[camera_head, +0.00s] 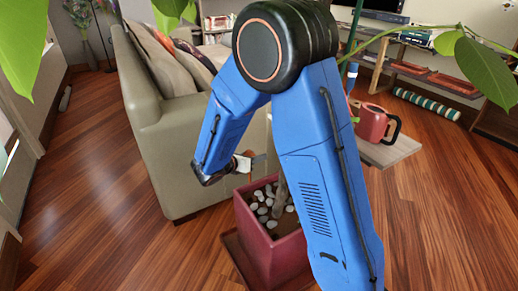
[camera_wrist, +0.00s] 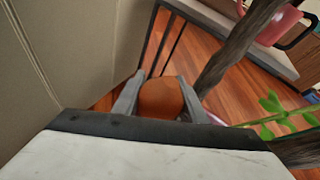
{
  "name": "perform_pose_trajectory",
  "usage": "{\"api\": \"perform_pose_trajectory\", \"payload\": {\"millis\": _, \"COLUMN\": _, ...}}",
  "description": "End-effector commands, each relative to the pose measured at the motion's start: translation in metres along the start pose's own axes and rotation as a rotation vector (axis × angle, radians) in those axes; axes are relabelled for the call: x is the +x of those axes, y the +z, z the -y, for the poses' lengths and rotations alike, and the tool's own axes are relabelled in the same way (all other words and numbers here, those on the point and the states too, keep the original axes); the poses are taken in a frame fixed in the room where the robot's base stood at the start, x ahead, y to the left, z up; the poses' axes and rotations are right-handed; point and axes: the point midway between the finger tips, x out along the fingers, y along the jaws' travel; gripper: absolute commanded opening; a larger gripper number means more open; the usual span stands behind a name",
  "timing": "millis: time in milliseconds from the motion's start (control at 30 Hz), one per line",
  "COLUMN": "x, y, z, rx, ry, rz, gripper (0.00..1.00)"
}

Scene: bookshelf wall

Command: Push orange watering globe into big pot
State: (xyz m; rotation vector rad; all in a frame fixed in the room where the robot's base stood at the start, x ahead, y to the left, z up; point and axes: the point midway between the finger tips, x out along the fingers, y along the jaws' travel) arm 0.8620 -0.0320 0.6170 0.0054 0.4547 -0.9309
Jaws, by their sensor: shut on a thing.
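The orange watering globe (camera_wrist: 160,98) sits between the two grey fingers of my gripper (camera_wrist: 160,92) in the wrist view. The gripper is shut on it. Only its rounded orange top shows there; its lower part is hidden. In the head view my gripper (camera_head: 252,163) is above the back left side of the big pot. The big pot (camera_head: 268,252) is square and dark red, with pale pebbles and a plant trunk (camera_wrist: 238,48) rising from it. My arm covers the pot's right part. I cannot tell whether the globe touches the soil.
A beige sofa (camera_head: 165,148) stands close behind and left of the pot. A red mug (camera_head: 372,124) stands on a small wooden table (camera_head: 395,152) at the right. Green leaves (camera_head: 484,70) hang at the upper edges.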

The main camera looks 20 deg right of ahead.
Motion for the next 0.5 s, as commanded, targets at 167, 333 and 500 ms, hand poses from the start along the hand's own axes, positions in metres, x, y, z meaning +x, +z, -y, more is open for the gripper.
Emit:
{"api": "perform_pose_trajectory", "payload": {"millis": 167, "x": 0.001, "y": -0.007, "z": 0.000, "rx": 0.000, "ry": -0.006, "rz": -0.002, "gripper": 0.15}}
{"api": "perform_pose_trajectory", "payload": {"millis": 333, "x": 0.006, "y": -0.018, "z": -0.003, "rx": 0.000, "ry": -0.006, "rz": -0.002, "gripper": 0.15}}
{"api": "perform_pose_trajectory", "payload": {"millis": 500, "x": 0.012, "y": -0.031, "z": -0.005, "rx": 0.000, "ry": -0.005, "rz": -0.001, "gripper": 0.15}}
